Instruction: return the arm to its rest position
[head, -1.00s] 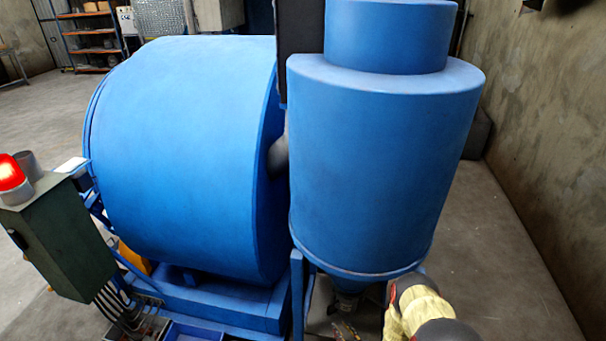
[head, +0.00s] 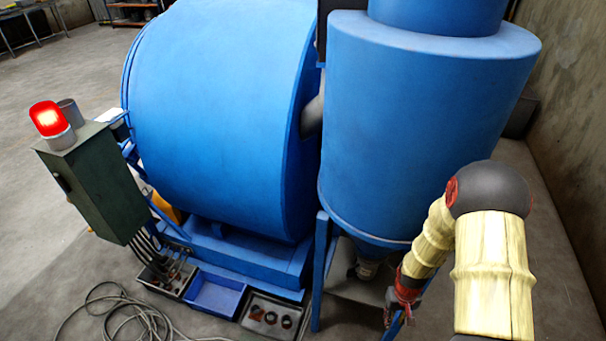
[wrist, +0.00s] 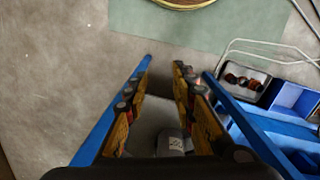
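My arm, in a cream sleeve with dark joints, shows at the right of the head view. It bends at a raised dark elbow, and its forearm runs down and left to the front of the cyclone's stand. My gripper (wrist: 162,74) shows in the wrist view with its two yellow-and-black fingers spread apart and nothing held between them. Its fingertips are hard to make out in the head view. The blue cyclone (head: 420,130) stands right behind the arm, and its outlet (head: 367,268) hangs below it, left of the forearm.
The blue drum (head: 225,120) stands left of the cyclone. A blue bin (head: 215,294) and a bin with dark parts (head: 272,316) sit in front. A cable (head: 125,318) lies on the floor.

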